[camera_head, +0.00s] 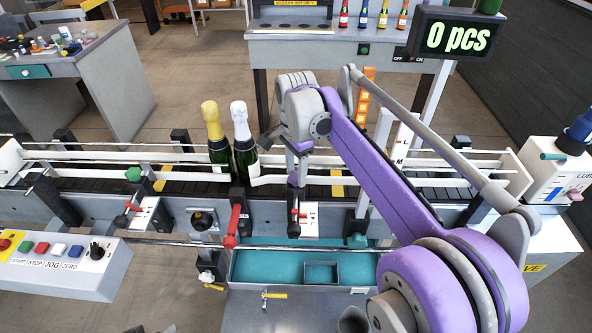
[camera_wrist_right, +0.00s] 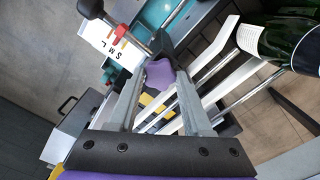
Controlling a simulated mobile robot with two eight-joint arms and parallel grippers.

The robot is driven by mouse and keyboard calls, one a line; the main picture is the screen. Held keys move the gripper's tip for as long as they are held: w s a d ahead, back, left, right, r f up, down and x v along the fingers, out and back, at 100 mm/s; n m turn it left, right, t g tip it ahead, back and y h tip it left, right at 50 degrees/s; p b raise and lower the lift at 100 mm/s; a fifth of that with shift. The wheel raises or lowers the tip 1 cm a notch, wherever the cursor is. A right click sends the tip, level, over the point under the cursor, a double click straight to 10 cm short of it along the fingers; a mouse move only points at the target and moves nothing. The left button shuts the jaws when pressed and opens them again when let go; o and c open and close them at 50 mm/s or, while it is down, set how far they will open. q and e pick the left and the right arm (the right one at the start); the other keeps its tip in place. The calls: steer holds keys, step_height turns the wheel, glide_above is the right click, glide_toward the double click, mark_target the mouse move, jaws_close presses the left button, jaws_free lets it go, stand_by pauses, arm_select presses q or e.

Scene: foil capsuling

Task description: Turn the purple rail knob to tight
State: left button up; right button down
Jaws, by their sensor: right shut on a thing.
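The purple rail knob (camera_wrist_right: 159,73) shows in the right wrist view, between the fingertips of my right gripper (camera_wrist_right: 163,75). The gripper is shut on it. Beside the knob is a white scale plate (camera_wrist_right: 102,45) marked S, M, L with a red pointer (camera_wrist_right: 120,32). I cannot tell from these frames how tight the knob is.
A gold-topped bottle (camera_head: 216,140) and a white-topped bottle (camera_head: 242,140) stand on the conveyor, close left of my right gripper. A red lever (camera_head: 233,226) and a teal tray (camera_head: 250,268) are in front. A control box (camera_head: 60,262) is at the left.

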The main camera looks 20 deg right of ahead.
mark_target(296, 176)
stand_by(0.4)
steer(key=shift+c, duration=1.6)
jaws_free()
steer(key=shift+r, duration=0.1)
step_height(296, 176, up, 11)
steer(key=shift+f+p, duration=0.2)
steer(key=shift+p, duration=0.25)
steer(key=shift+s+f, duration=0.1)
